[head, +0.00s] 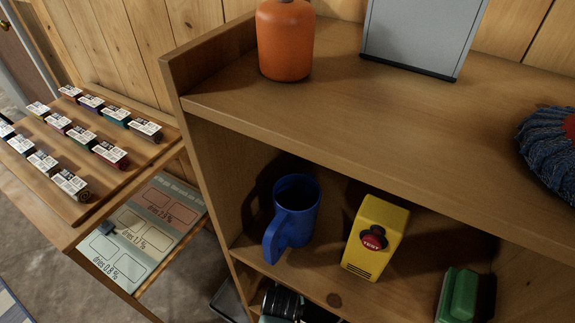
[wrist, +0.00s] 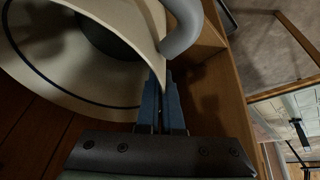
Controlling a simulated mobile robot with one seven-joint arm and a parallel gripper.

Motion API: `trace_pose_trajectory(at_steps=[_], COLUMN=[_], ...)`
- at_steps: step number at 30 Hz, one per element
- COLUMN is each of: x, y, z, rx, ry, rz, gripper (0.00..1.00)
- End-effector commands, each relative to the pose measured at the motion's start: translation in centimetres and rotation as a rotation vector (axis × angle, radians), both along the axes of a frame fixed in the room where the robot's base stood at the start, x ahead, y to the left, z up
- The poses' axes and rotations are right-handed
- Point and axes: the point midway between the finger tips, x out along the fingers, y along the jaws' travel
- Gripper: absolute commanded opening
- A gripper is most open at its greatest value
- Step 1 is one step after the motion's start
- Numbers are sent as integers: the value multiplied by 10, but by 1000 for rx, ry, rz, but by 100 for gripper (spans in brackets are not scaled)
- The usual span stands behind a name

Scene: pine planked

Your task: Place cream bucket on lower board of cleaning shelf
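The cream bucket (wrist: 105,92) fills the upper left of the wrist view. It is tilted, with a dark blue line around it, a dark interior and a thick grey handle (wrist: 183,30). My gripper (wrist: 160,80) has its blue fingers close together at the bucket's edge, seemingly pinching its wall beside the handle. The fingertips are partly hidden. The wooden shelf (head: 190,65) fills much of the head view, and a board of it shows right of my fingers in the wrist view. Neither the bucket nor my gripper shows in the head view.
The top board holds an orange bottle (head: 285,42), a grey box (head: 420,35) and a blue denim item (head: 550,150). Below are a blue mug (head: 295,210), a yellow box with a red button (head: 376,235) and a green block (head: 458,296). A wooden rack (head: 60,195) of labelled blocks stands left.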

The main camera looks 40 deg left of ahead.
Motion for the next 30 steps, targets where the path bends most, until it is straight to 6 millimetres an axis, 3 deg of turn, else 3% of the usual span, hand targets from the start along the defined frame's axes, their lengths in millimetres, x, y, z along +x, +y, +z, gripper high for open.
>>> trace_pose_trajectory(at_steps=[10, 15, 16, 24, 30], x=[1, -1, -1, -1, -6], y=[1, 0, 0, 0, -4], z=[-2, -3, -3, -1, 16], rx=[1, -1, -1, -1, -1], ry=[-3, 1, 1, 1, 0], rz=[2, 1, 1, 1, 1], gripper=[0, 32, 33, 33, 33])
